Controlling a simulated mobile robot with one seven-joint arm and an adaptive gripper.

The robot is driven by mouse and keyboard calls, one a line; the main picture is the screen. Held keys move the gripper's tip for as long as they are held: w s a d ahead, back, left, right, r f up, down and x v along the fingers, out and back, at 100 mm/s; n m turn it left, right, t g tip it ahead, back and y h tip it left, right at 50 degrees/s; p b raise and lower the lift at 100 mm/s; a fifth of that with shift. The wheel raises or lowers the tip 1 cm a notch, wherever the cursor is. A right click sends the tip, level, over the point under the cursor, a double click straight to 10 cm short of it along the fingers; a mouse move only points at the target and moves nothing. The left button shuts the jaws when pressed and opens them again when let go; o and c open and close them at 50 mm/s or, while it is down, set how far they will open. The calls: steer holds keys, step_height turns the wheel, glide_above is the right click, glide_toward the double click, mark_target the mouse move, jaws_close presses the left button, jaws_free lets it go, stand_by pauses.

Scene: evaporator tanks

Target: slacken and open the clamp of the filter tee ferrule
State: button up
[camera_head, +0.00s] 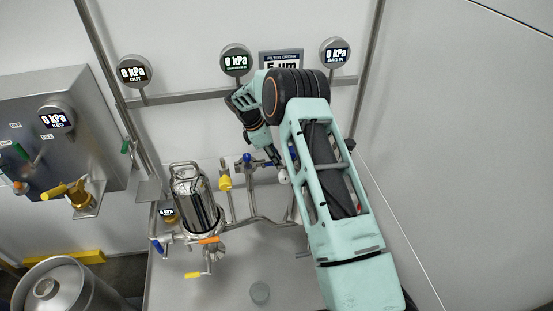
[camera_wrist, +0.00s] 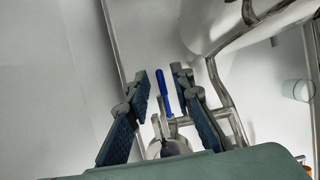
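My gripper (camera_head: 277,160) reaches down among the pipes right of the filter housing in the head view. In the wrist view my gripper (camera_wrist: 163,78) has its two dark fingers apart. A blue handle (camera_wrist: 163,84) shows between the fingertips; I cannot tell whether it is between them in depth. A shiny metal fitting (camera_wrist: 168,147) shows lower between the fingers, partly hidden by my gripper body. I cannot tell whether it is the tee ferrule clamp. In the head view a small pale round fitting (camera_head: 284,177) sits just below my fingertips.
A clear filter housing (camera_head: 200,205) stands left on the bench, with an orange part (camera_head: 208,240) at its base. A yellow-handled valve (camera_head: 225,182) and a blue-handled valve (camera_head: 248,160) stand between. Pipes (camera_wrist: 232,105) run close to my right finger.

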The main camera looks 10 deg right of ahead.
jaws_close()
steer(key=shift+s+m, duration=0.1)
steer(key=shift+m, duration=0.2)
steer(key=s+a+m+g+y+b, duration=0.4)
steer(key=a+m+b, duration=0.1)
steer(key=m, duration=1.3)
steer(key=shift+s+y, duration=0.2)
steer(key=shift+y, duration=0.2)
steer(key=shift+a+m, duration=0.1)
steer(key=shift+m, duration=0.2)
steer(key=shift+o, duration=1)
jaws_free()
